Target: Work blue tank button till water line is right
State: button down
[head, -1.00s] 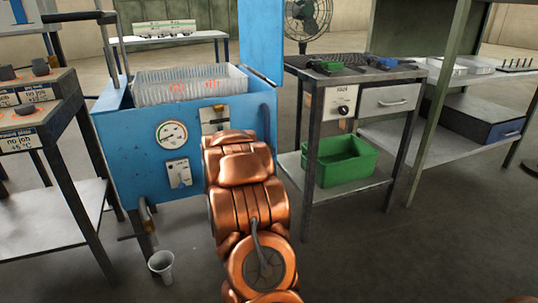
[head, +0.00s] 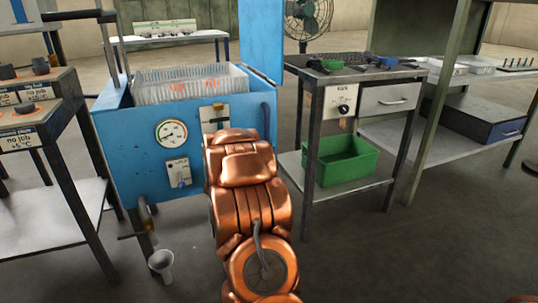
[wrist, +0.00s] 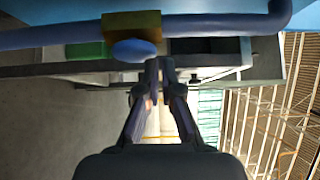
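The blue tank (head: 125,185) stands at centre left in the head view, with a round gauge (head: 171,133), a small panel with a blue switch (head: 178,173) and a pale plate (head: 213,116) on its front. My arm partly covers the plate and hides my gripper there. In the wrist view a blue oval button (wrist: 133,51) sits on a brass block (wrist: 131,24) by a dark blue pipe (wrist: 60,36). My gripper (wrist: 160,62) has its fingers together, empty, just beside the button. I cannot tell if they touch it. No water line can be made out.
A metal bench (head: 312,120) with a green bin (head: 342,160) on its lower shelf stands right of the tank. A labelled table (head: 60,120) stands at left. A cup (head: 161,265) sits on the floor below a tap (head: 146,215).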

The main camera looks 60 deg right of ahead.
jog(key=s+p+v, duration=0.1)
jog(key=s+v, duration=0.1)
jog(key=v, duration=1)
jog(key=shift+s+f+p, duration=0.2)
jog(key=shift+s+p, duration=0.1)
jog(key=shift+p, duration=0.1)
